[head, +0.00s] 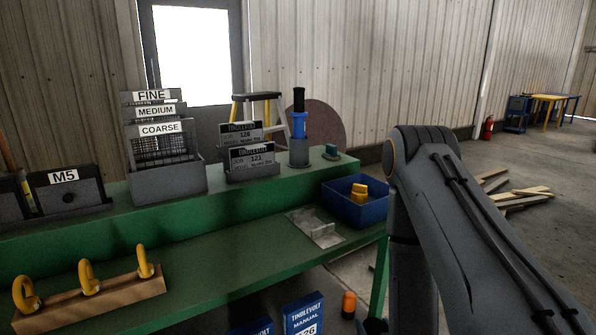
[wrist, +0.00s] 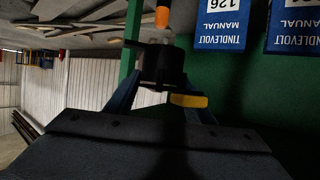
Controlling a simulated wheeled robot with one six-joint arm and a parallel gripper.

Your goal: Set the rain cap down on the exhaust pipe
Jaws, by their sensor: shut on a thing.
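In the wrist view, my gripper (wrist: 163,88) has its two blue fingers closed on a dark, roughly cylindrical piece, which I take to be the rain cap (wrist: 162,62). A flat dark flap juts out from it to the left, and a yellow tab sits at its lower right. Shadow hides its finer shape. I cannot pick out the exhaust pipe in either view. My gripper and the cap are not clearly seen in the head view, where my arm fills the right side.
A green bench (head: 180,235) carries racks, a blue bin (head: 355,205) and yellow eyebolts (head: 88,278). Blue manuals (head: 304,315) and an orange-topped cylinder (head: 348,302) stand low by the bench; they also show in the wrist view. Planks (head: 520,195) lie on open floor at right.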

